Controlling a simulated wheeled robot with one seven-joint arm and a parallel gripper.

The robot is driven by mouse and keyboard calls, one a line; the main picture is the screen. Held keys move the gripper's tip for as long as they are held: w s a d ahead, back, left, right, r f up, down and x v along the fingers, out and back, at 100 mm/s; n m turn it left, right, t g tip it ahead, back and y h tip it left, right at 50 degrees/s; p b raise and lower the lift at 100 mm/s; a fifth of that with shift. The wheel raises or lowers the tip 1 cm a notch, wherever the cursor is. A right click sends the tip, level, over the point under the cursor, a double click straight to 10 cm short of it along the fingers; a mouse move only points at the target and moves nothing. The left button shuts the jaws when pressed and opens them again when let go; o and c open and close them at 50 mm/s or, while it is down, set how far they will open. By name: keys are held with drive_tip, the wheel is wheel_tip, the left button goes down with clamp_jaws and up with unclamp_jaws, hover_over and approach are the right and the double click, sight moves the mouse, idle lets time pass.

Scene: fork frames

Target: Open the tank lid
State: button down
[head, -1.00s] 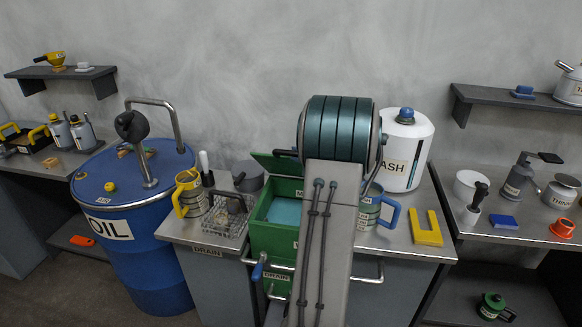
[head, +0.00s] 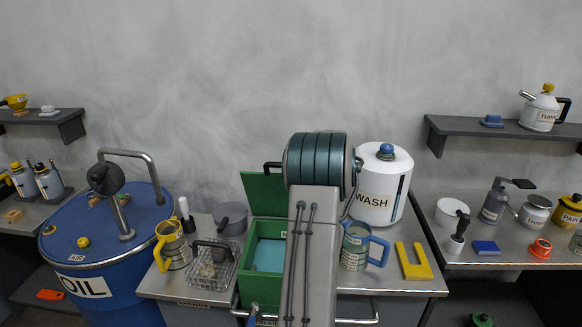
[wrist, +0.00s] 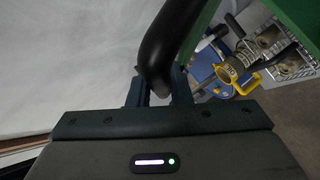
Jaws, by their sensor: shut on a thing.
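The green tank (head: 245,285) stands on the middle bench with pale blue liquid (head: 269,255) inside. Its green lid (head: 263,195) is raised to about upright at the back of the tank, and the tank's opening shows. A black handle (head: 269,165) sticks out near the lid's top edge. In the wrist view my gripper (wrist: 156,92) is shut on the black lid handle (wrist: 160,45), with a finger on either side of it. The green lid (wrist: 205,22) is beside the handle there. In the head view my arm hides the gripper and the tank's right side.
Left of the tank are a wire basket (head: 208,265), a yellow-handled jug (head: 173,245) and a grey pot (head: 231,218). To the right are a blue-handled mug (head: 355,247), a white WASH container (head: 381,190) and a yellow U-shaped block (head: 414,262). The blue OIL drum (head: 110,245) is far left.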

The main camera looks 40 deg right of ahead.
drive_tip(key=shift+w+a, duration=0.15)
drive_tip(key=shift+a, duration=0.05)
drive_tip(key=c, duration=1.3)
unclamp_jaws()
drive_tip(key=shift+w, duration=0.1)
drive_tip(key=shift+s+d, duration=0.2)
drive_tip(key=shift+s, duration=0.1)
drive_tip(key=shift+s+r, duration=0.15)
drive_tip(key=shift+s, duration=0.2)
drive_tip(key=b+v, duration=0.4)
drive_tip(key=v, duration=0.8)
drive_tip(key=shift+s+a+r, duration=0.15)
drive_tip(key=shift+s+r, duration=0.05)
drive_tip(key=shift+s, duration=0.15)
